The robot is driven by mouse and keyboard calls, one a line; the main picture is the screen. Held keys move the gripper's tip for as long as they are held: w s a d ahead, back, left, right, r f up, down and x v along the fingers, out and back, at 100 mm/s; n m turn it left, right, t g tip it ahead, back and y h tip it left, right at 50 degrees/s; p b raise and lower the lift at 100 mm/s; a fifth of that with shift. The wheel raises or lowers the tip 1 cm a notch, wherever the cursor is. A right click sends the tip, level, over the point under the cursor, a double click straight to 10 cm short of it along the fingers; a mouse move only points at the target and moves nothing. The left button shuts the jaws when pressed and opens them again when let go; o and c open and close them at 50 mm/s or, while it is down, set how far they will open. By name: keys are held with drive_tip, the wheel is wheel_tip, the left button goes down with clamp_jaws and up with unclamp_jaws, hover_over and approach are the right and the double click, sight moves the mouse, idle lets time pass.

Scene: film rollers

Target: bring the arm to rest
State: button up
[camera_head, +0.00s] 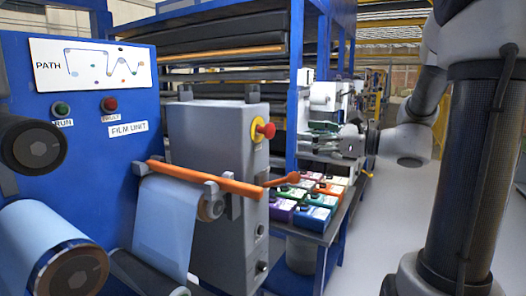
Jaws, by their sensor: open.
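My arm enters at the upper right, bends down behind my dark column, and its wrist reaches to the left. My gripper (318,141) is at the end of the wrist, small and partly lost against the machinery behind it. It is open, pointing left, with nothing seen between its fingers. It appears above the far end of a bench with coloured boxes, in free air as far as I can tell.
A blue film unit panel (95,170) with rollers and pale blue film (165,228) fills the left. Several coloured boxes (313,217) stand on the bench. Grey floor (385,215) is clear beyond.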

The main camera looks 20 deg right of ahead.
drive_tip(key=s+d+f+n+g+h, duration=0.2)
drive_tip(key=s+f+n+g+h, duration=0.45)
drive_tip(key=s+f+n, duration=0.65)
drive_tip(key=s+d+f+n+g+h, duration=0.3)
drive_tip(key=s+g, duration=0.1)
drive_tip(key=s, duration=0.3)
drive_tip(key=r+n+h, duration=0.1)
drive_tip(key=r+n, duration=0.1)
drive_tip(key=s+r+n+t+h, duration=0.1)
drive_tip(key=n, duration=0.2)
drive_tip(key=r+n+t+h, duration=0.1)
drive_tip(key=r+n, duration=0.1)
drive_tip(key=n, duration=0.1)
drive_tip(key=shift+s+d+r, duration=0.25)
drive_tip(key=shift+s+r, duration=0.05)
drive_tip(key=shift+r, duration=0.05)
